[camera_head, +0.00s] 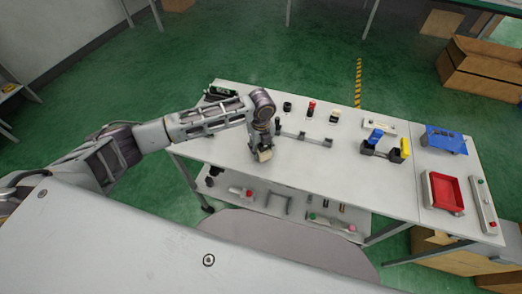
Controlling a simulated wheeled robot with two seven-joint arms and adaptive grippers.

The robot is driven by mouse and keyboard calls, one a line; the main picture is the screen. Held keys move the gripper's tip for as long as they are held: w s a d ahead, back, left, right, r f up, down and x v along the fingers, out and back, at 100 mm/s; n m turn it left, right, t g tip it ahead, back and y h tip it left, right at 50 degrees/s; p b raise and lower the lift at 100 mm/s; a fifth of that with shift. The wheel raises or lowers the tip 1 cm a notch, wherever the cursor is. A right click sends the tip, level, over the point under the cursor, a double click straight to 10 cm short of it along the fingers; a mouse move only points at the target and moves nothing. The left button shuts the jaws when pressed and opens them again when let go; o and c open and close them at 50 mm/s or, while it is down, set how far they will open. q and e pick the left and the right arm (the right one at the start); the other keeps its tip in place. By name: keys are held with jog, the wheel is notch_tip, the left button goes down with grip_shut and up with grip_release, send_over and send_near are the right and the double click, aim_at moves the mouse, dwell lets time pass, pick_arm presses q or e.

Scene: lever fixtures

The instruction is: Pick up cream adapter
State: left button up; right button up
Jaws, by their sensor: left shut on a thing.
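The cream adapter (265,155) is a small pale block near the front edge of the white table (222,145), left of its middle. My left arm comes in from the left and reaches over the table. My left gripper (263,147) points down and is shut on the cream adapter, with the jaws partly hiding it. I cannot tell whether the adapter touches the tabletop. My right gripper is not in view.
A grey bar fixture (305,138) lies just right of the gripper. A red-topped part (311,108) and a black part (287,106) stand behind. Blue and yellow levers (390,143) and a red tray (446,192) are farther right. A lower shelf holds more parts.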

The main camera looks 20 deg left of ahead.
pick_arm(q)
notch_tip(320, 180, up, 8)
jog(key=shift+r, duration=0.15)
dwell(0.3)
dwell(0.8)
